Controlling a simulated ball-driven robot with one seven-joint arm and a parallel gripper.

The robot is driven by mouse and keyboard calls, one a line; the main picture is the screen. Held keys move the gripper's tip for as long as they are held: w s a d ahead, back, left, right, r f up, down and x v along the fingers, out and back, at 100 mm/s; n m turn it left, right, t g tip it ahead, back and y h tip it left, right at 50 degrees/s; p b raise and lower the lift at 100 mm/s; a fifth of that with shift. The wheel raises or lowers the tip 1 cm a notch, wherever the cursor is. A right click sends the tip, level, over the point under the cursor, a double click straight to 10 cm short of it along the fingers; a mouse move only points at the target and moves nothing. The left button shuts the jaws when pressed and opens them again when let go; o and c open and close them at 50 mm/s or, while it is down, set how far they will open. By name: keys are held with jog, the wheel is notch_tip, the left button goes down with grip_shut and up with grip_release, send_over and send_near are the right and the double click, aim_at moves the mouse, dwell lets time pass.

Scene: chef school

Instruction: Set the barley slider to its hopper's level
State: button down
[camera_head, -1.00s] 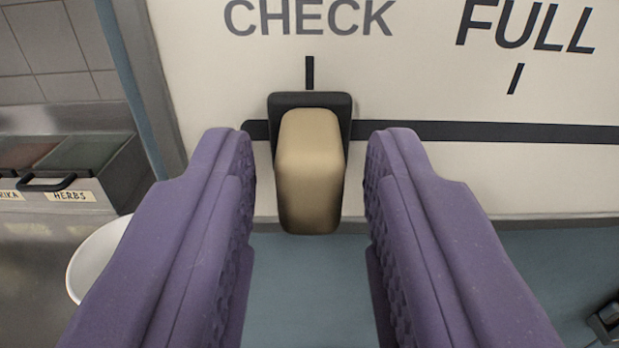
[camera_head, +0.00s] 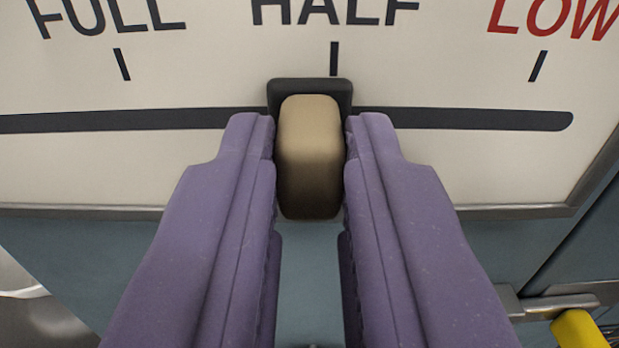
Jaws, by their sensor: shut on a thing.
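The tan slider knob (camera_head: 309,160) sits on its dark backing plate in the black slot (camera_head: 120,120) of a white panel. My gripper (camera_head: 310,150) has its purple fingers shut on the knob, one on each side. The knob is just under the HALF label (camera_head: 335,10), slightly left of the HALF tick (camera_head: 334,58). The FULL label (camera_head: 110,18) is to the left and the red LOW label (camera_head: 553,17) to the right. The slot ends just right of the LOW tick. No slider name and no hopper show in view.
The panel has a metal rim (camera_head: 520,212) along its bottom and right side. A blue-grey surface lies below it. A yellow-ended handle (camera_head: 578,330) is at the lower right, and a white rounded object (camera_head: 15,280) is at the lower left.

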jog(key=shift+d, duration=0.35)
jog(key=c, duration=1)
grip_release()
jog(key=shift+c, duration=0.2)
jog(key=shift+s, duration=0.1)
jog(key=s+p, duration=0.1)
jog(key=s, duration=0.6)
jog(key=shift+s+p, duration=0.35)
